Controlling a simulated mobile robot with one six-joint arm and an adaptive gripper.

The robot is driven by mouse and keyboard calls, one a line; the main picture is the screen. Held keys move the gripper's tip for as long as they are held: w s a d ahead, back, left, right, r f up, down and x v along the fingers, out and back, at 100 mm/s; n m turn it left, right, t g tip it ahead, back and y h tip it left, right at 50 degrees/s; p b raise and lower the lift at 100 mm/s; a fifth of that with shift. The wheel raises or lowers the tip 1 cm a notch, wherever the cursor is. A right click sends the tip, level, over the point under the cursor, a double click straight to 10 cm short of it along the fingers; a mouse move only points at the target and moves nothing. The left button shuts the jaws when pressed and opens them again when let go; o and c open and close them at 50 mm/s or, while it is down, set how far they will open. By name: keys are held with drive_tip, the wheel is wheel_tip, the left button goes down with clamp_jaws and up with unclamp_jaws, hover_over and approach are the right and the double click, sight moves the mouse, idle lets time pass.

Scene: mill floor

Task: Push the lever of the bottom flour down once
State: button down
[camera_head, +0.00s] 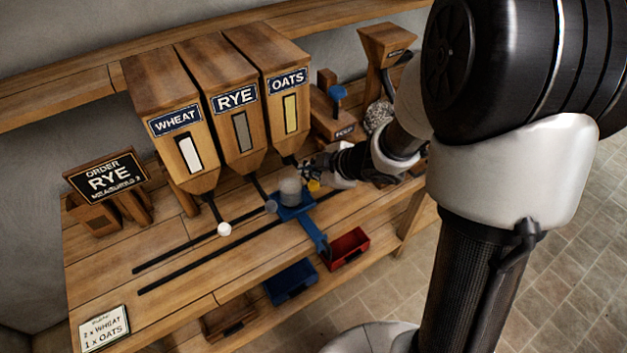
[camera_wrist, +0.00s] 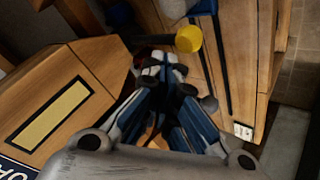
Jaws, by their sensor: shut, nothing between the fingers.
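Three wooden hoppers stand in a row: WHEAT (camera_head: 172,92), RYE (camera_head: 222,78) and OATS (camera_head: 272,60). Each has a dark lever; the knobs are white (camera_head: 224,229) for wheat, grey (camera_head: 271,206) for rye and yellow (camera_head: 313,185) for oats. A card (camera_head: 104,328) at front left reads "2 x WHEAT" above "1 x OATS", so oats is its bottom line. My gripper (camera_head: 312,167) is by the oats lever, just behind its yellow knob. In the wrist view the shut, empty fingers (camera_wrist: 160,68) are close beside the yellow knob (camera_wrist: 189,39); I cannot tell if they touch.
A blue carriage (camera_head: 296,211) carrying a pale container (camera_head: 290,188) stands near the levers by two dark rails (camera_head: 205,257). An order board (camera_head: 107,178) reads "RYE", measures 2. Red (camera_head: 346,250) and blue (camera_head: 290,283) bins sit lower in front. A mill (camera_head: 385,45) stands right.

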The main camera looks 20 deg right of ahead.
sight(313, 187)
drive_tip(key=shift+f, duration=0.1)
drive_tip(key=shift+f, duration=0.35)
drive_tip(key=shift+f+b, duration=2.4)
drive_tip(key=shift+f, duration=0.15)
idle(2.1)
idle(0.5)
drive_tip(key=shift+r+p, duration=3)
drive_tip(key=shift+p, duration=0.1)
wheel_tip(313, 187, up, 5)
drive_tip(key=p, duration=0.5)
